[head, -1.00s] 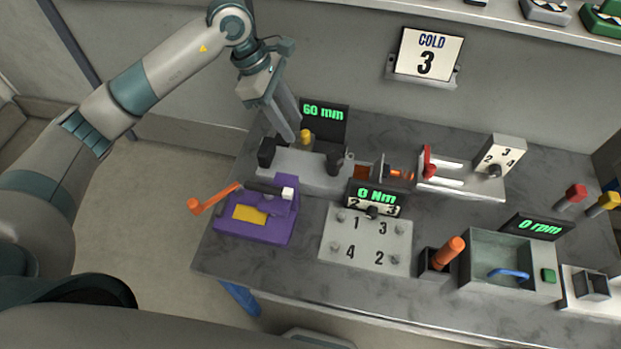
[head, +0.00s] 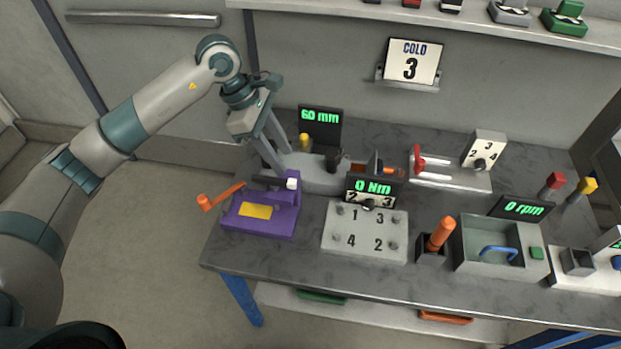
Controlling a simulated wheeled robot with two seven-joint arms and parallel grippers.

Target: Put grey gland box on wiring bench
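A small grey box-like piece with a black-and-white front (head: 509,13) stands on the wall shelf at top right and is the likeliest grey gland box; its small size leaves this unsure. The grey workbench (head: 290,262) fills the middle and right; no label shows whether it is the wiring bench. My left gripper (head: 281,160) hangs over the bench's back left, pointing down beside the grey fixture with dark knobs. Its two fingers are apart with nothing seen between them. My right gripper is out of view.
A green piece (head: 566,20) stands beside the grey one on the shelf (head: 470,22). The bench holds a purple clamp (head: 262,218), a numbered plate (head: 365,232), an orange-handled tool (head: 441,235) and a grey tray (head: 466,258). A lower shelf (head: 370,308) holds green and orange pieces.

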